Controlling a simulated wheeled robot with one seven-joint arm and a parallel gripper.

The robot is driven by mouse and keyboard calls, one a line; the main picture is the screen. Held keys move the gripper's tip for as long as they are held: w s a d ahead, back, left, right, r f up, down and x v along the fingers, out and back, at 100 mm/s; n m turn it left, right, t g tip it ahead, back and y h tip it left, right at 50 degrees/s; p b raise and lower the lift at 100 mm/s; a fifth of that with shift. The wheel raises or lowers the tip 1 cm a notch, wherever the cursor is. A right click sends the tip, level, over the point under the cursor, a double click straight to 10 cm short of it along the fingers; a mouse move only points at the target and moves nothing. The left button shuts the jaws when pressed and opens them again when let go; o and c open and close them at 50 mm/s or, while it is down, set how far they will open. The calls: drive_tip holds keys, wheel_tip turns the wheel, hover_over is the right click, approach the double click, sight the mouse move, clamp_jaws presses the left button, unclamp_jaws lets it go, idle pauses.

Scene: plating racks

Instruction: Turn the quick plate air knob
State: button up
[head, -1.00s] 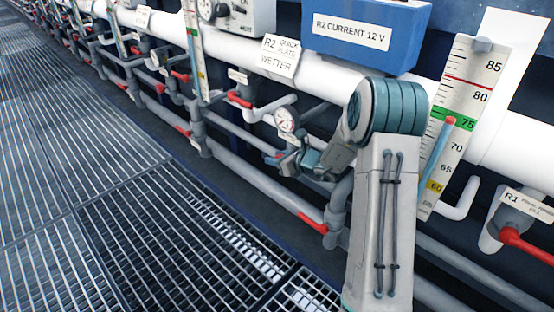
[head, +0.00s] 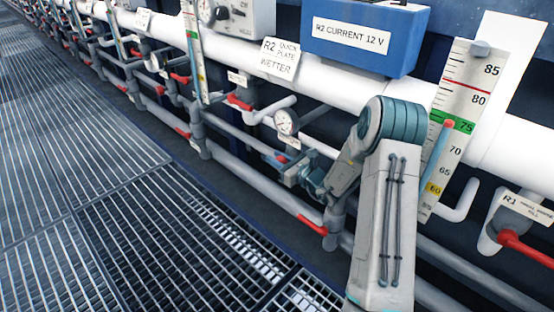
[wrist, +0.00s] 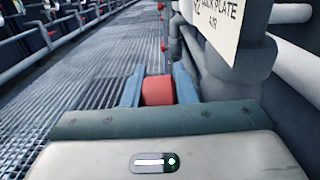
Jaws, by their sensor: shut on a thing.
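The red quick plate air knob (wrist: 158,91) sits between the two blue fingers of my gripper (wrist: 157,84) in the wrist view. The fingers are shut on it, one on each side. A white label reading "plate air" (wrist: 216,25) hangs on the grey pipe fitting just right of the knob. In the head view my gripper (head: 285,163) is at the pipes just below a round gauge (head: 286,121). A small bit of red shows at its tip, but the knob is mostly hidden there.
White and grey pipes (head: 240,47) run along the right with red-handled valves (head: 312,224) close by. A blue box (head: 368,35) labelled "R2 current 12 V" stands above. Open metal grating (head: 95,200) lies to the left.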

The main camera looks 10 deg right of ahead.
idle(0.3)
drive_tip(key=o, duration=0.7)
